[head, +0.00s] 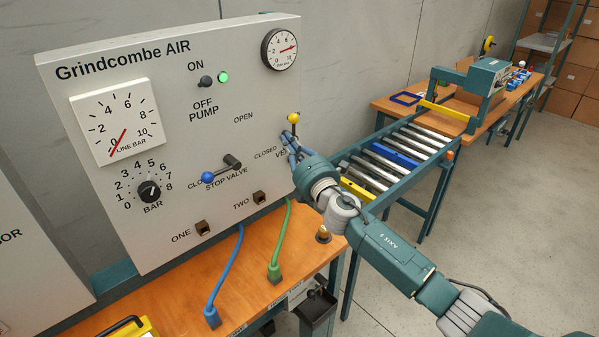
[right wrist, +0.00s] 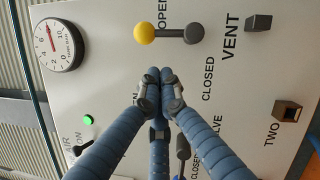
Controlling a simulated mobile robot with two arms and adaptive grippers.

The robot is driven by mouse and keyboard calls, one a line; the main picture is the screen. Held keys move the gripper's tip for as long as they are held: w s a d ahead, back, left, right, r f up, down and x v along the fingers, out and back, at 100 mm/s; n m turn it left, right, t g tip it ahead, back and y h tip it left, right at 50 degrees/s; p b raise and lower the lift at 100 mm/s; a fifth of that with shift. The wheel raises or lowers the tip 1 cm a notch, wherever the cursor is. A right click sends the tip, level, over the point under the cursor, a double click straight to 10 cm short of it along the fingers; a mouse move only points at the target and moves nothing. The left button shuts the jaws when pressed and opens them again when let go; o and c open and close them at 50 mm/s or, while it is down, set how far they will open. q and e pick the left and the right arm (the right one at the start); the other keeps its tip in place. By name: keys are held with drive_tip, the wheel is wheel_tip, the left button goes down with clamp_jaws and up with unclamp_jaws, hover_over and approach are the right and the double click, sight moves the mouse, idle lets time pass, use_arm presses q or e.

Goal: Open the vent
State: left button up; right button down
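The vent lever (right wrist: 172,34) has a yellow ball knob and a dark hub; its knob (head: 293,118) also shows in the head view. In the right wrist view, where the panel appears turned sideways, the knob lies at the left, toward the panel's top. The OPEN and CLOSED labels are near the lever. My right gripper (head: 289,143) is in front of the panel, just below the knob in the head view. In the right wrist view its fingertips (right wrist: 159,91) are together and empty, apart from the lever. It hides part of the VENT label in the head view. My left gripper is not in view.
The panel (head: 110,234) has a blue-knobbed stop valve (head: 221,170), a pump switch (head: 206,82) with a lit green lamp (head: 224,77), gauges and a dial. Blue (head: 226,270) and green (head: 282,240) hoses stand below. A roller conveyor (head: 385,160) is at the right.

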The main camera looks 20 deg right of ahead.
drive_tip(key=s+f+b, duration=0.1)
drive_tip(key=s+b, duration=0.1)
drive_tip(key=s, duration=0.8)
drive_tip(key=s+d+f+m+g+h, duration=0.1)
drive_tip(key=s+f+m+g+h, duration=0.55)
drive_tip(key=s+f+m, duration=1.05)
drive_tip(key=s+a+f+m+g+y, duration=0.25)
drive_tip(key=s+f+g, duration=0.3)
drive_tip(key=s, duration=0.55)
drive_tip(key=s+a+f+m+g+y, duration=0.2)
drive_tip(key=s+a+f+m+g, duration=0.15)
drive_tip(key=s+f, duration=0.55)
drive_tip(key=s+f+g, duration=0.1)
drive_tip(key=s+f, duration=0.1)
drive_tip(key=f, duration=1)
drive_tip(key=s+f+g, duration=0.1)
drive_tip(key=s+f, duration=0.2)
drive_tip(key=f, duration=0.9)
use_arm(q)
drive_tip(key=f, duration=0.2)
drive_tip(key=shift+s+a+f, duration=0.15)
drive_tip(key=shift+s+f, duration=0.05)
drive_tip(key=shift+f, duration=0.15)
use_arm(e)
drive_tip(key=s+d+f+n+g, duration=0.1)
drive_tip(key=s+d+f, duration=0.1)
drive_tip(key=s+f, duration=1.4)
drive_tip(key=shift+s+d+f, duration=0.35)
drive_tip(key=shift+f, duration=0.1)
